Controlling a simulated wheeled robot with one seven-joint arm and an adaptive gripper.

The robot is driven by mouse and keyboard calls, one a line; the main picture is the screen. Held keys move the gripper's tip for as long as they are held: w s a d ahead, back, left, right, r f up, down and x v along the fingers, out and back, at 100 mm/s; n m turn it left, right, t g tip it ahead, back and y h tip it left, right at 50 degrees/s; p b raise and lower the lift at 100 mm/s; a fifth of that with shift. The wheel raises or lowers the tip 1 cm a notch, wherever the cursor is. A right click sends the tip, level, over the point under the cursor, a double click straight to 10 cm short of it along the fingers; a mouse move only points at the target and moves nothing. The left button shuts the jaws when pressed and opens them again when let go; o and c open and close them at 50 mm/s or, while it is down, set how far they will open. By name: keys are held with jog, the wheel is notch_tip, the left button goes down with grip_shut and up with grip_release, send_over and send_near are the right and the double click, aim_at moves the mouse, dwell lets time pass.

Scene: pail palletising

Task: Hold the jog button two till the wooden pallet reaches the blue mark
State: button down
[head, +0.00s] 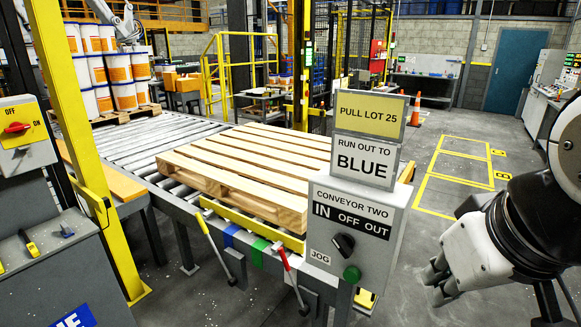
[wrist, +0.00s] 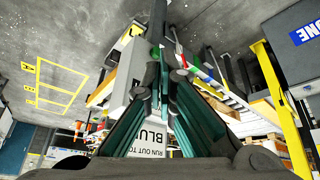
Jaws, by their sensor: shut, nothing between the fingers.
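The wooden pallet (head: 250,165) lies flat on the roller conveyor, behind its near rail. A blue mark (head: 231,235) is on that rail, with a green mark (head: 258,252) to its right. The pallet's near right corner shows further right in the picture than both marks; exact alignment is hard to judge from this angle. The grey "CONVEYOR TWO" box (head: 381,232) carries a black selector knob (head: 343,244) and a green jog button (head: 352,273). Its sign reads "RUN OUT TO BLUE". My gripper (head: 438,284) is shut and empty, right of the box and apart from it; its fingers also show in the wrist view (wrist: 165,76).
A yellow-handled lever (head: 215,248) and a red-handled lever (head: 291,278) stick out at the near rail. A yellow post (head: 80,130) and a grey cabinet (head: 65,265) stand at left. Stacked pails (head: 105,68) stand behind. The floor with yellow outlines (head: 460,175) is clear.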

aim_at(352, 275)
jog(key=w+a+f+n+g+h+b, duration=0.1)
jog(key=w+a+f+n+b, duration=0.2)
jog(key=w+f+n, duration=0.8)
jog(key=w+a+f+n+h+b, duration=0.1)
jog(key=w+a+f+n+b, duration=0.2)
jog(key=w+f+n, duration=0.9)
jog(key=n+b, duration=0.2)
jog(key=n, duration=0.3)
jog(key=shift+w+a+f+g+h+b, duration=0.3)
jog(key=shift+w+a+g+b, duration=0.05)
jog(key=shift+a+g+b, duration=0.05)
jog(key=shift+f, duration=0.1)
jog(key=w+d+f+b, duration=0.2)
jog(key=w+d+f, duration=0.2)
jog(key=f, duration=0.5)
jog(key=shift+w+d+b, duration=0.3)
jog(key=shift+w+b, duration=0.05)
jog(key=shift+w, duration=0.75)
jog(key=shift+d, duration=0.1)
